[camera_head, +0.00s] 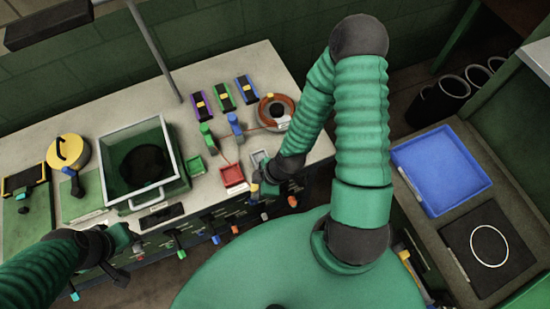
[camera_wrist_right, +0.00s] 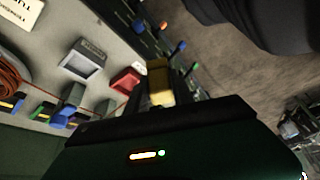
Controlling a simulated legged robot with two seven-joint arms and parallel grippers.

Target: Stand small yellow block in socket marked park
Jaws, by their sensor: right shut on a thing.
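My right gripper (camera_head: 258,185) is over the front edge of the bench, just in front of the small trays. In the right wrist view, my right gripper (camera_wrist_right: 160,92) is shut on a small yellow block (camera_wrist_right: 157,72). The grey square socket (camera_head: 260,157) lies on the bench beyond the gripper; it also shows in the wrist view (camera_wrist_right: 83,62), empty, with a label too small to read. A red socket (camera_head: 233,175) lies left of it, also in the wrist view (camera_wrist_right: 127,80). My left gripper (camera_head: 122,240) is at the front left; its jaws are unclear.
A green socket (camera_head: 195,167), a large grey-rimmed bin (camera_head: 140,130) and a yellow round container (camera_head: 68,152) stand on the bench. Blue and green cable plugs and a reddish coil (camera_head: 276,110) lie behind the sockets. Several coloured handles line the bench front.

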